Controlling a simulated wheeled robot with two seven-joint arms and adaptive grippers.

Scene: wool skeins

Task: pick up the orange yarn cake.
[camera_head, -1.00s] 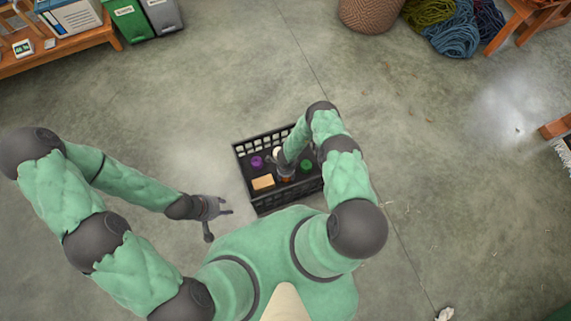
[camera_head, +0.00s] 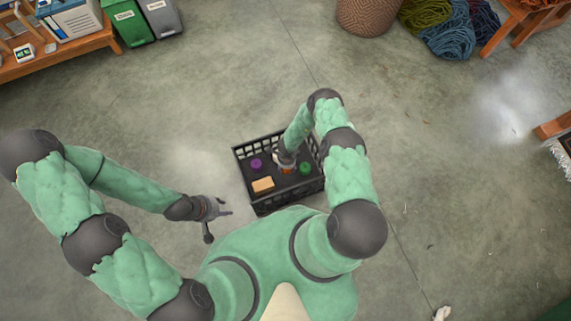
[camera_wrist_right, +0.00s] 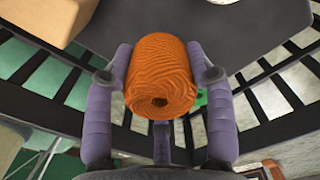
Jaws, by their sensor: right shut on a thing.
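The orange yarn cake (camera_wrist_right: 161,72) is a wound cylinder with a dark hole in its end. In the right wrist view it sits between the two fingers of my right gripper (camera_wrist_right: 160,80), which is shut on it. In the head view the orange yarn cake (camera_head: 287,170) shows as a small patch under my right gripper (camera_head: 286,162), over the black crate (camera_head: 262,209). I cannot tell how high it is above the crate floor. My left gripper (camera_head: 217,208) is empty, with its fingers apart, left of the crate.
In the crate are a purple yarn cake (camera_head: 256,164), a green one (camera_head: 305,168) and a tan block (camera_head: 263,185). Wool skeins (camera_head: 447,30) and a woven basket (camera_head: 365,14) lie at the back. The concrete floor around the crate is clear.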

